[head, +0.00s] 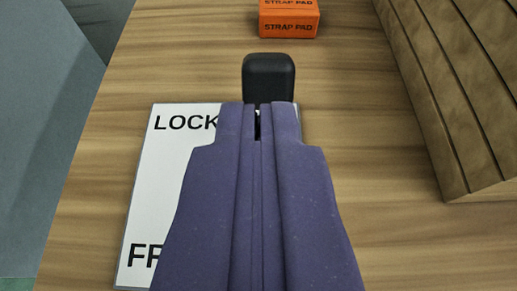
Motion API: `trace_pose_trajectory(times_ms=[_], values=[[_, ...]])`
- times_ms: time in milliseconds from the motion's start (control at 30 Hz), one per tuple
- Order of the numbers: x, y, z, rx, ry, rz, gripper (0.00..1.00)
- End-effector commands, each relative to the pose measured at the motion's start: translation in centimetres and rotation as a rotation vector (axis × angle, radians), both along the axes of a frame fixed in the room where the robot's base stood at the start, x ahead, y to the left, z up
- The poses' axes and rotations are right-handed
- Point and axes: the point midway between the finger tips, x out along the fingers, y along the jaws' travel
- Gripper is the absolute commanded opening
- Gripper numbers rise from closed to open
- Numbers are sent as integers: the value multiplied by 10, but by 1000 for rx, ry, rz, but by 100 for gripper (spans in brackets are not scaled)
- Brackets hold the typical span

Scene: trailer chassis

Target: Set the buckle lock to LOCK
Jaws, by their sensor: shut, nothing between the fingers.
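The buckle lock's white plate (165,195) lies on the wooden surface, with the word LOCK at its top and the letters FR at its lower left. My gripper (260,108), purple, covers the plate's right part and is shut with nothing in it. A black rounded block (269,76), which looks like the lock's handle, shows just beyond my fingertips, near the LOCK end. The fingertips overlap its lower edge in the picture; I cannot tell whether they touch it. The rest of the lock is hidden behind my gripper.
An orange box marked STRAP PAD (289,18) stands beyond the black block. A brown ribbed stack (455,90) stands on the right. The wooden surface (190,50) is clear at upper left and ends at a left edge beside grey floor.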

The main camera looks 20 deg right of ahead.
Motion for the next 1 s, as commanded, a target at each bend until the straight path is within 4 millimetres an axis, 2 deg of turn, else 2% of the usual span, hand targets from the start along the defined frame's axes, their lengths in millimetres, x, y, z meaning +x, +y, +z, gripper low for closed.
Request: trace_pose_trajectory(times_ms=[500,667,1000], values=[[-63,20,40,0,1,-1,0],[-70,22,43,0,0,-1,0],[-71,23,43,0,1,-1,0]])
